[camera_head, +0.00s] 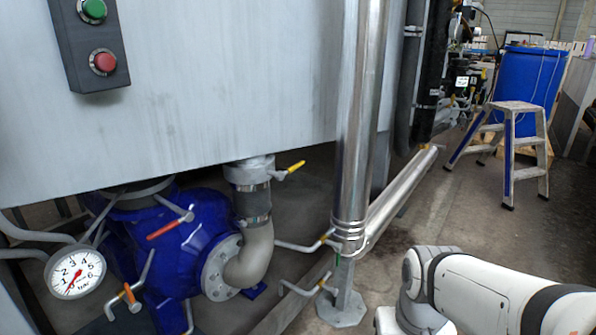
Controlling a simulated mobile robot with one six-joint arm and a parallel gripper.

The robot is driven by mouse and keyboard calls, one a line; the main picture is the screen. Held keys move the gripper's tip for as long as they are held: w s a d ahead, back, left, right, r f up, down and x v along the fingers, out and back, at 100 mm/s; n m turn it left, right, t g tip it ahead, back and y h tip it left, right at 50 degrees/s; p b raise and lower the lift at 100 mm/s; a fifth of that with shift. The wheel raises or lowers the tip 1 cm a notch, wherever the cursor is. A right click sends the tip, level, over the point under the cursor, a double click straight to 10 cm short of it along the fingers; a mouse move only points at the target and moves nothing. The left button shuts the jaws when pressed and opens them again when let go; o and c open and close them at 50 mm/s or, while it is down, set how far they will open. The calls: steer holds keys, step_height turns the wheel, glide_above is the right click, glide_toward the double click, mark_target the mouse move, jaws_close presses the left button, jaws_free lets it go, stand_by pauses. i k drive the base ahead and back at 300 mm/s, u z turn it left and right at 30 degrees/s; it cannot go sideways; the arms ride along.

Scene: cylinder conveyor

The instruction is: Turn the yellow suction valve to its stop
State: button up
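A valve with a short yellow handle (296,167) sits below the grey cabinet, at the right of a metal collar (250,170) on the vertical pipe. The handle points to the right and slightly up. The pipe bends below it into a beige elbow (255,255) that joins a blue pump (185,240). Links of my white arm show at the lower right, well apart from the yellow handle. My gripper is outside the picture.
The grey cabinet (220,90) with green and red buttons overhangs the valve. A shiny vertical pipe (359,120) stands between the valve and my arm. A red lever (165,229) and a gauge (75,273) are at left. A step stool (515,108) stands on open floor at right.

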mark_target(279, 176)
steer(key=u, duration=0.15)
steer(key=i, duration=1)
steer(key=u, duration=0.05)
